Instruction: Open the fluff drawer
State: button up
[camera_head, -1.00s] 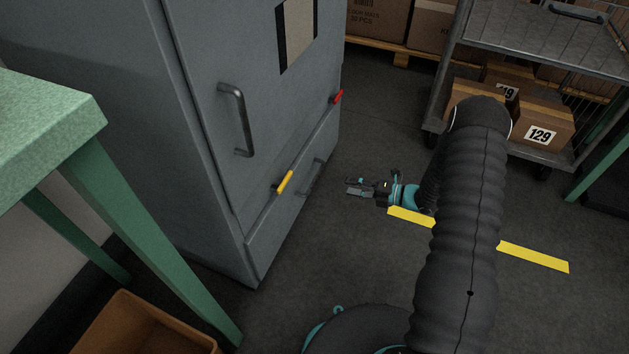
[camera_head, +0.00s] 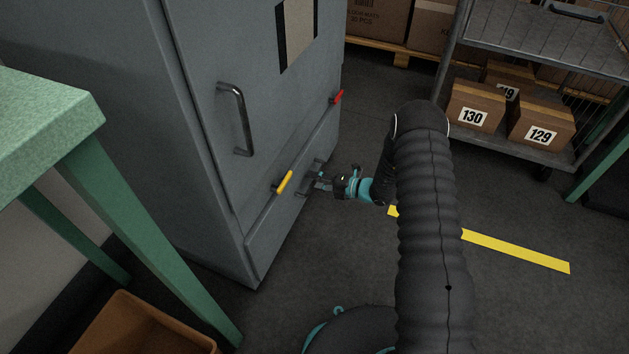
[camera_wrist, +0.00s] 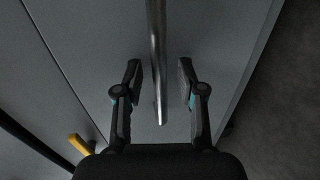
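The fluff drawer appears to be the low grey drawer front (camera_head: 263,254) at the bottom of the grey cabinet; it looks closed. Its bar handle (camera_wrist: 157,60) stands out from the front. In the head view, my gripper (camera_head: 316,184) is at this handle and partly hides it. In the wrist view, my gripper (camera_wrist: 159,78) is open, with one finger on each side of the handle bar. Gaps show between the bar and both fingers.
A yellow lever (camera_head: 284,182) and a red lever (camera_head: 337,97) sit just above the drawer. A taller door handle (camera_head: 239,120) is higher up. A green table (camera_head: 85,130) stands at left, a cart with boxes (camera_head: 540,125) at back right. Floor right of the cabinet is clear.

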jog(key=shift+a, duration=0.2)
grip_shut()
jog(key=shift+d, duration=0.1)
jog(key=f+v, duration=0.2)
jog(key=v, duration=1)
jog(key=d+f+v, duration=0.1)
jog(key=f+v, duration=0.2)
jog(key=v, duration=1)
jog(key=shift+s+d+f, duration=0.2)
jog(key=shift+d, duration=0.15)
grip_release()
